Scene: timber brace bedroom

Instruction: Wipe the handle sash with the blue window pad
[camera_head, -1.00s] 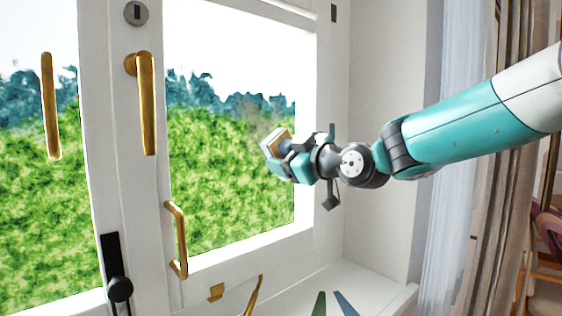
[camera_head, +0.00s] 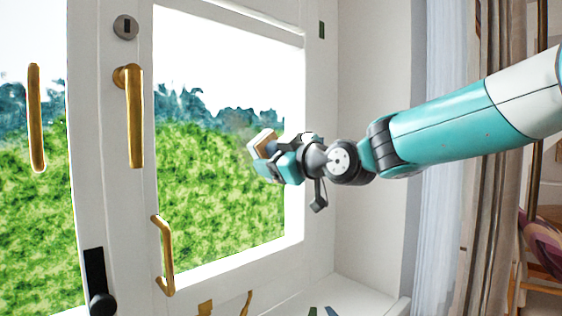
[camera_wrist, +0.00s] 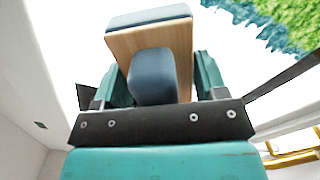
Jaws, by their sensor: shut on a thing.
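The handle sash (camera_head: 294,150) is a white-framed window sash with a large clear pane and a gold lever handle (camera_head: 135,115) on its left stile. My gripper (camera_head: 274,160) is in front of the right part of the pane. It is shut on the blue window pad (camera_head: 263,140), a wooden board with a blue-grey face and grip. In the wrist view, the pad (camera_wrist: 150,42) is held by its grip between the teal fingers of my gripper (camera_wrist: 155,78). I cannot tell whether the pad touches the glass. A faint brownish haze shows on the pane beside the pad.
A gold pull handle (camera_head: 163,258) stands out low on the sash. Another gold handle (camera_head: 36,118) and a black latch (camera_head: 97,285) are at left. The white sill (camera_head: 355,292) is below; sheer and brown curtains (camera_head: 480,150) hang at right.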

